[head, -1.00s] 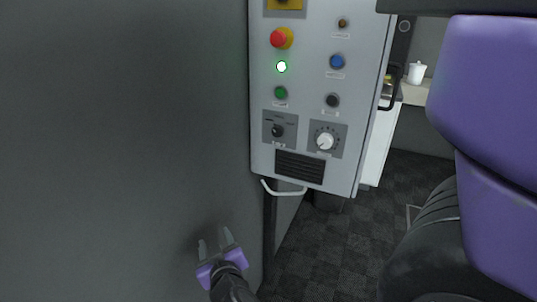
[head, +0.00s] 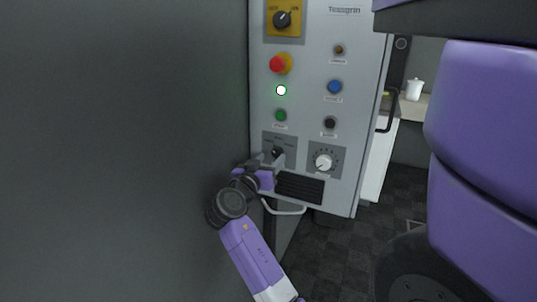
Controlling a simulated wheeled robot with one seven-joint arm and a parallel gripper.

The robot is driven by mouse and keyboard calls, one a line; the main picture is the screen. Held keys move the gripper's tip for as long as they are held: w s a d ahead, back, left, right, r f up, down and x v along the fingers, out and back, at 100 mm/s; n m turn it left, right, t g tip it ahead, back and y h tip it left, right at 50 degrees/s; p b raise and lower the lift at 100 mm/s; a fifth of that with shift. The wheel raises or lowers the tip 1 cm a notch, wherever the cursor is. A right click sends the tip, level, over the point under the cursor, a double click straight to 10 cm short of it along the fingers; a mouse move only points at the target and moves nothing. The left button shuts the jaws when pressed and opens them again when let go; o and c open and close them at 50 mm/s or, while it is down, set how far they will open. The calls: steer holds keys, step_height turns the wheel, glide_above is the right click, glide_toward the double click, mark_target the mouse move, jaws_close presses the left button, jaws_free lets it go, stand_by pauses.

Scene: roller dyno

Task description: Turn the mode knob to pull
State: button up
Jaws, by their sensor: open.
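The mode knob (head: 277,152) is a small black knob on a dark grey plate, low on the left of the grey control panel (head: 309,114). The labels round it are too small to read. My gripper (head: 268,160) is open, with its purple body just below and left of the knob. Its fingers reach up to the knob and hide part of it and of its plate. I cannot tell whether the fingers touch the knob.
A white dial (head: 323,162) sits right of the knob, above a black vent (head: 299,187). Above are a green button (head: 280,115), a lit lamp (head: 281,90) and a red emergency button (head: 280,64). A white handle (head: 285,209) is below the panel. A dark wall (head: 120,150) stands close on the left.

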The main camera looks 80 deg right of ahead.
mark_target(275, 154)
steer(key=shift+p+x, duration=0.35)
steer(key=shift+x, duration=1.6)
steer(key=shift+w, duration=0.1)
